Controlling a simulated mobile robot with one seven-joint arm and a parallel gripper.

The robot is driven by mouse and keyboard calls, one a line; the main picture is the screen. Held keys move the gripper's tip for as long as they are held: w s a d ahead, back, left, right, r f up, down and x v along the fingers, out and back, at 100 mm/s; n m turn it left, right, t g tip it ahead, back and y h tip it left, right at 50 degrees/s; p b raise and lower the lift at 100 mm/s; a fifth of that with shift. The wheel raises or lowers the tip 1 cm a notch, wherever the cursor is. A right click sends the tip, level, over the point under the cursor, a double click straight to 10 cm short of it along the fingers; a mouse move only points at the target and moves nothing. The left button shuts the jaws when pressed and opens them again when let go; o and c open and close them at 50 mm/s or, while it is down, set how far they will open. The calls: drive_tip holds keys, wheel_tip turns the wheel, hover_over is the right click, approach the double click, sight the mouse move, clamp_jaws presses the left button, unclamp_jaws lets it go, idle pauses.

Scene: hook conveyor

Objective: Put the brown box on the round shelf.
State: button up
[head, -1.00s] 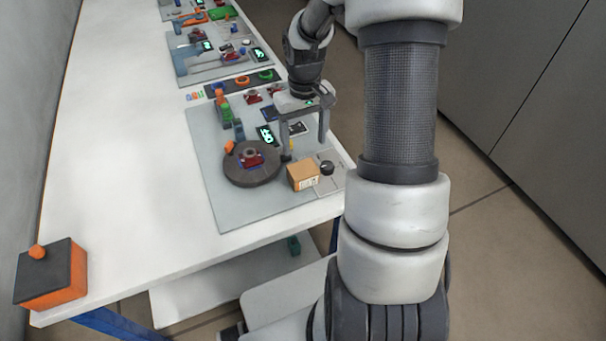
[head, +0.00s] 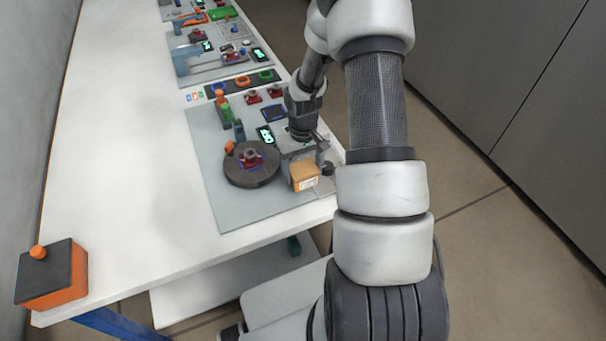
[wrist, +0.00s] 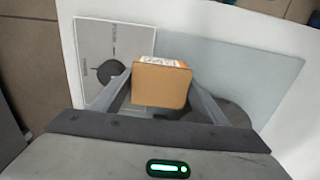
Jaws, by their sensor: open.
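The brown box (head: 304,175) stands on the grey board near the table's right edge, with a white label on it. It also shows in the wrist view (wrist: 161,84), between my two fingers. My gripper (head: 304,163) is open and lowered around the box, one finger on each side. In the wrist view my gripper (wrist: 165,98) shows gaps at the fingers, though contact is hard to judge. The round shelf (head: 252,176) is a dark disc just left of the box. A small red and grey part (head: 250,158) sits on it.
A black knob (head: 328,168) is right of the box. An orange part (head: 230,147) is at the disc's rim. Blue and green parts (head: 226,112) stand behind. An orange and black box with a button (head: 52,275) is at the front left. The table's left side is clear.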

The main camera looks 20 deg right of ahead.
drive_tip(key=shift+c, duration=0.2)
drive_tip(key=c, duration=0.9)
drive_tip(key=shift+o, duration=0.2)
drive_tip(key=shift+r, duration=0.15)
